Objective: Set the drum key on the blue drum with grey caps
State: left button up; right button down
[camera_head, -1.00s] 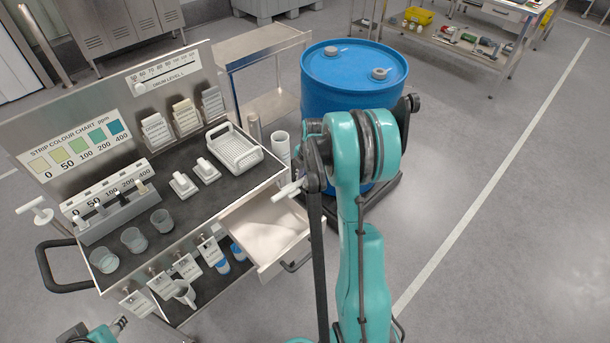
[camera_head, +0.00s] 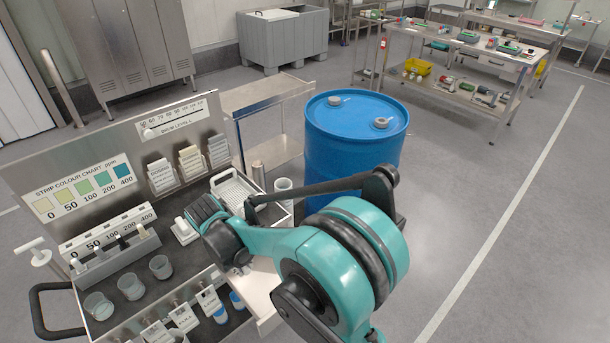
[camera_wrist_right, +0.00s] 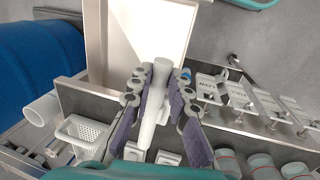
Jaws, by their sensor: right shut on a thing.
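The blue drum (camera_head: 350,160) stands upright right of the cart, with two grey caps (camera_head: 381,122) on its top; its blue side shows in the right wrist view (camera_wrist_right: 35,65). My right gripper (camera_wrist_right: 157,85) is shut on a white rod-shaped piece with a rounded end, the drum key (camera_wrist_right: 155,105). It is above the cart and its open drawer, left of the drum. In the head view, my arm mostly hides the gripper and the key. My left gripper is out of view.
The cart holds beakers (camera_head: 130,285), a white perforated tray (camera_head: 232,192) and a strip chart panel (camera_head: 85,190). A white T-handle (camera_head: 35,250) stands at its left side. A steel shelf (camera_head: 268,105) stands behind. Open floor lies right of the drum.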

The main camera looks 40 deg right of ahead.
aim_at(344, 120)
jog(key=l, duration=1.2)
jog(key=k+l+u, duration=0.1)
jog(key=l, duration=1.05)
